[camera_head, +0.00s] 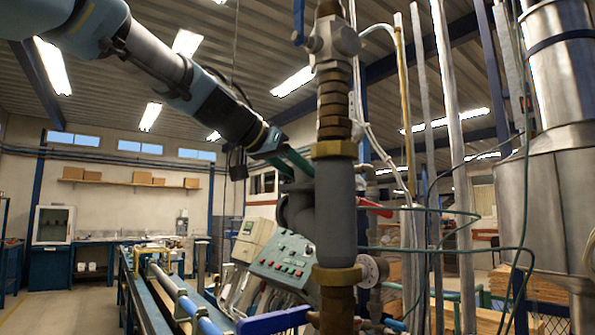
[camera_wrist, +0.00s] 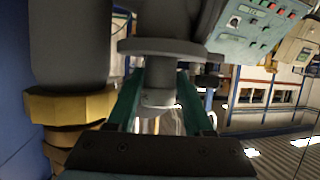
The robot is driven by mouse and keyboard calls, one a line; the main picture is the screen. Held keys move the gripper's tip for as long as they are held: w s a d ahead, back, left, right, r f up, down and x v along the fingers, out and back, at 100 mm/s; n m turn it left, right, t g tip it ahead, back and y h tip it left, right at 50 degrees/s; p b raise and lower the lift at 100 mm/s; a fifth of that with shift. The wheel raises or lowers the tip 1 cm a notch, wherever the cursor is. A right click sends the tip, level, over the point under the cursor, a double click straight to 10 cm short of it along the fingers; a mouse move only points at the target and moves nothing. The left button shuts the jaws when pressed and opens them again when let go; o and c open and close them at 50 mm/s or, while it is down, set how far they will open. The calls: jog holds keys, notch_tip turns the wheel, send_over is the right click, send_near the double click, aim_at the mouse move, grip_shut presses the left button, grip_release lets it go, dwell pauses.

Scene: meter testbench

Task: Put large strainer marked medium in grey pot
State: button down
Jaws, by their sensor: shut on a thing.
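The grey pot appears to be the side branch of a grey pipe fitting; its round flange (camera_wrist: 165,48) shows in the wrist view, and part of the branch (camera_head: 296,210) shows left of the vertical pipe in the head view. My gripper (camera_wrist: 160,85) is shut on a light grey metal cylinder (camera_wrist: 158,98), likely the strainer, between its teal fingers. The cylinder's upper end is at the flange; I cannot tell how far it is inside. No "medium" marking is readable. In the head view my gripper (camera_head: 298,162) is partly hidden behind the pipe.
A grey vertical pipe (camera_head: 335,210) with brass nuts (camera_head: 335,149) stands close beside my gripper. A control panel (camera_head: 285,262) with buttons is behind it. Thin green hoses (camera_head: 430,248) and a large steel vessel (camera_head: 560,190) are at right. Open floor shows at far left.

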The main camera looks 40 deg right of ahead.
jog(key=shift+s+d+f+b, duration=0.15)
jog(key=shift+f+b, duration=0.45)
jog(key=shift+f, duration=0.55)
jog(key=c, duration=0.5)
grip_release()
jog(key=shift+o, duration=1.4)
jog(key=shift+r, duration=0.2)
jog(key=shift+r+p, duration=0.3)
jog(key=shift+p, duration=0.35)
notch_tip(320, 180, up, 9)
jog(key=p, duration=0.5)
jog(key=shift+p, duration=0.4)
jog(key=w+a+n+t, duration=0.3)
jog(key=w+a, duration=0.1)
jog(key=w, duration=0.6)
jog(key=w+a+f+n+t+y+b, duration=0.1)
jog(key=w+a+f+n+t+y, duration=0.1)
jog(key=w+f, duration=0.6)
jog(key=w+a+f+n+t+y+b, duration=0.1)
jog(key=w+a+f+n+t+y, duration=0.1)
jog(key=w+f, duration=0.7)
jog(key=shift+w+a+f+n+t, duration=0.2)
jog(key=shift+f+n+t, duration=0.25)
jog(key=shift+f, duration=1.15)
